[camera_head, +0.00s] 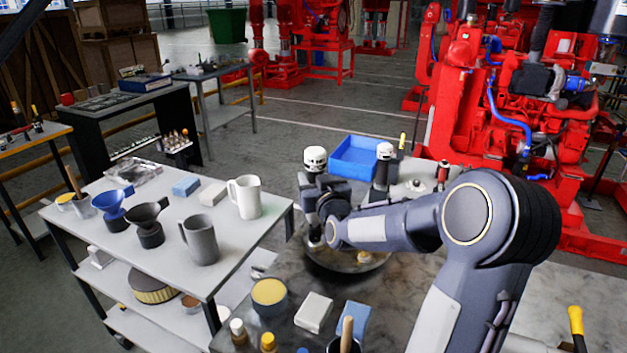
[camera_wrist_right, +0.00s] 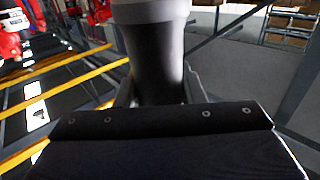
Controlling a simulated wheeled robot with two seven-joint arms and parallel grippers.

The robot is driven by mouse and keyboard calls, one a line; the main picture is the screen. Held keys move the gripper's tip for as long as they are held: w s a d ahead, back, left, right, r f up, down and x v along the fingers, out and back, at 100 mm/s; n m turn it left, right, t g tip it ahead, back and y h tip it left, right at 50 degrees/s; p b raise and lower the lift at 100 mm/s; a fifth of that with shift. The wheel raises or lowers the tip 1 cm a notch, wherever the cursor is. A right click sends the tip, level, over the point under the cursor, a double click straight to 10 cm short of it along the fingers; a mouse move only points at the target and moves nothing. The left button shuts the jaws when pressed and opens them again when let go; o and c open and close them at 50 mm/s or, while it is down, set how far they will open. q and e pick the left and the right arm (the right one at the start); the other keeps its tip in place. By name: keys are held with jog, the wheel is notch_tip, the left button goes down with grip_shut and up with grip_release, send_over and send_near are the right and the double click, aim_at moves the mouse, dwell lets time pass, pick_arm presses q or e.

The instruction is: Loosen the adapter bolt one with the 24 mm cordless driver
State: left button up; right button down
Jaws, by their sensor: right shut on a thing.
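My right gripper (camera_head: 320,190) is at the bench, with its arm reaching in from the right. It is shut on a dark cordless driver with a white cap (camera_head: 315,158), which stands about upright. In the right wrist view the driver's dark grey body (camera_wrist_right: 155,60) with a pale band fills the space between the fingers. A second white-capped driver (camera_head: 384,152) stands to the right; I cannot read either one's size. The red pumpset (camera_head: 480,130) is at the back right. I cannot make out adapter bolt one. My left gripper is not in view.
A blue bin (camera_head: 357,157) lies behind the drivers. A round dark tray (camera_head: 345,262) is below my gripper. A cart (camera_head: 165,235) with jugs and funnels stands to the left. Cups, bottles and blocks crowd the bench's front. Open floor lies between bench and pumpset.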

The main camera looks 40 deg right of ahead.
jog(key=shift+r+b, duration=0.15)
jog(key=shift+b, duration=0.3)
dwell(0.7)
jog(key=shift+f+b, duration=0.6)
jog(key=shift+b, duration=0.25)
jog(key=shift+r+b, duration=0.2)
jog(key=shift+b, duration=0.15)
jog(key=shift+f+b, duration=0.5)
jog(key=shift+b, duration=0.15)
dwell(0.8)
jog(key=shift+s+a+f, duration=0.1)
jog(key=shift+f, duration=0.1)
dwell(0.5)
jog(key=shift+r+b, duration=0.2)
jog(key=shift+b, duration=0.3)
dwell(0.8)
jog(key=shift+r, duration=0.15)
